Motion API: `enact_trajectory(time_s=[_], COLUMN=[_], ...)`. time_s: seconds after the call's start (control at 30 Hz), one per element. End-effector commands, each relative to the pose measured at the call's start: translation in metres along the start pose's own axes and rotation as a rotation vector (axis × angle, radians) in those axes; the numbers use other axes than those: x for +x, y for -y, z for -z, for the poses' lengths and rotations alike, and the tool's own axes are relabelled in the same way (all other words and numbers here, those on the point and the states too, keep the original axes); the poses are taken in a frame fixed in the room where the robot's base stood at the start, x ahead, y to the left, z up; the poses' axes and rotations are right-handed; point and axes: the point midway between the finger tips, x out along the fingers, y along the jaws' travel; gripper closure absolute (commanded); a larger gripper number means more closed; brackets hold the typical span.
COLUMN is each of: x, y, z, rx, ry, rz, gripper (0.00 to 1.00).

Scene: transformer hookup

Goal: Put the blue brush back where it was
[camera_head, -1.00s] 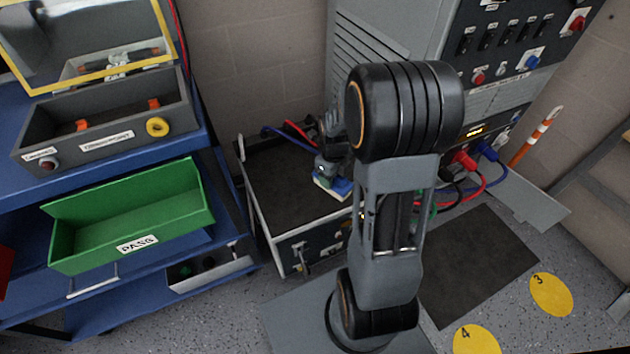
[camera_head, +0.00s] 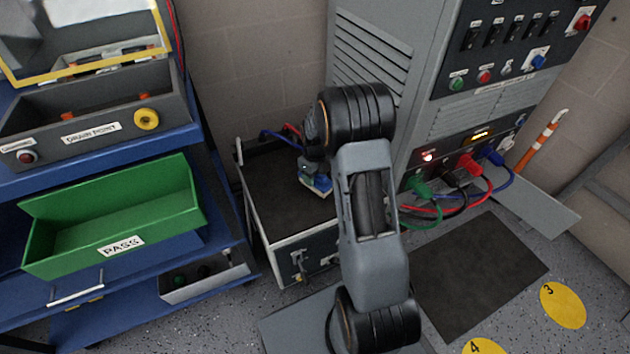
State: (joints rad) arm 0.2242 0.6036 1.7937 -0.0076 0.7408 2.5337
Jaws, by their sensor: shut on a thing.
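The blue brush (camera_head: 321,184), with a pale lower edge, shows just left of my forearm in the head view. My gripper (camera_head: 309,172) is shut on the brush from above. The brush is over the dark top of a low case (camera_head: 285,204). I cannot tell whether it touches that top. My arm hides most of the gripper and part of the case.
A grey cabinet (camera_head: 385,50) stands behind, with green, black, red and blue plugs and cables at its lower front. A blue cart (camera_head: 75,180) with a green PASS bin (camera_head: 120,215) stands left. The left part of the case top is clear.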

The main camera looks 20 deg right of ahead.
Motion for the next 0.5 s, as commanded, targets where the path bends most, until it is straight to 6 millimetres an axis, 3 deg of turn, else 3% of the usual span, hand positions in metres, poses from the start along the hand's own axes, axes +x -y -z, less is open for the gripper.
enact_trajectory(time_s=[0.1,0.47,0.5], x=[0.019,0.021,0.021], y=[0.000,0.000,0.000], z=[0.001,0.001,0.001], rx=[0.000,0.000,0.000], ry=[-0.001,0.000,0.000], rz=[-0.001,0.000,0.000], gripper=[0.66,0.66,0.44])
